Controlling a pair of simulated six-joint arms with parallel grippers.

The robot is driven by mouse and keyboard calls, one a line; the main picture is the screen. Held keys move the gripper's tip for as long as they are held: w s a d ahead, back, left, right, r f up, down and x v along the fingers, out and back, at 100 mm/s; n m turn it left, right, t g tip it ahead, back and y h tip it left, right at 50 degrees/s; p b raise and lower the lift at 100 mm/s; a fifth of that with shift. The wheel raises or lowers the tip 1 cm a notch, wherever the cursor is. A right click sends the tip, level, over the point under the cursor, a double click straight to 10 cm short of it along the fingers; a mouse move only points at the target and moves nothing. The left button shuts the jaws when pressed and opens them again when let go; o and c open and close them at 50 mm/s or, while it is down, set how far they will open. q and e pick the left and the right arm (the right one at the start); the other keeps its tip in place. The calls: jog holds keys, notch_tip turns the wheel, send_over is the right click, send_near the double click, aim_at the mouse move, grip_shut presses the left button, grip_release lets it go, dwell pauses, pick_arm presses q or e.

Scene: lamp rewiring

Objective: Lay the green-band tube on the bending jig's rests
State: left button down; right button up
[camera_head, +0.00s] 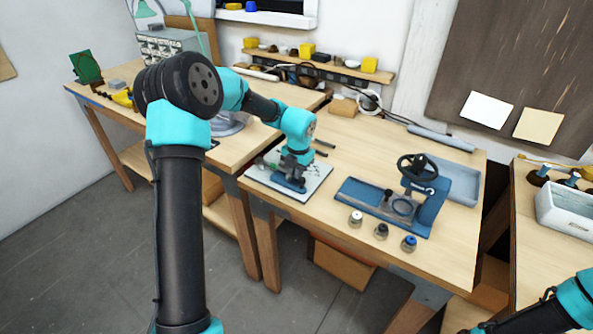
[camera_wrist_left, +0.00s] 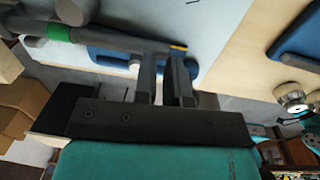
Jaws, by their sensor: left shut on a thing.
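The green-band tube is grey, and its green band (camera_wrist_left: 58,32) shows in the left wrist view. A yellow mark shows near its other end. My left gripper (camera_wrist_left: 166,62) is shut on this tube near the yellow-marked end. In the head view my left gripper (camera_head: 292,164) points down over the bending jig (camera_head: 289,184), a blue base on a pale mat (camera_head: 316,190). Grey jig parts and its blue base (camera_wrist_left: 105,57) are close beneath the tube. I cannot tell whether the tube touches the rests. My right gripper's fingers are out of view.
A grey tray (camera_head: 452,180) is behind the press. The bench front edge is close to the mat.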

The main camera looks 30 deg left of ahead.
pick_arm(q)
jog(key=shift+f, duration=0.1)
jog(key=c, duration=1.2)
grip_release()
jog(key=shift+o, duration=0.5)
jog(key=shift+a, duration=0.15)
notch_tip(320, 180, up, 18)
jog(key=d, duration=0.1)
jog(key=shift+d+f, duration=0.25)
jog(key=shift+d, duration=0.1)
notch_tip(320, 180, up, 9)
jog(key=shift+d, duration=0.15)
jog(key=shift+s, duration=0.1)
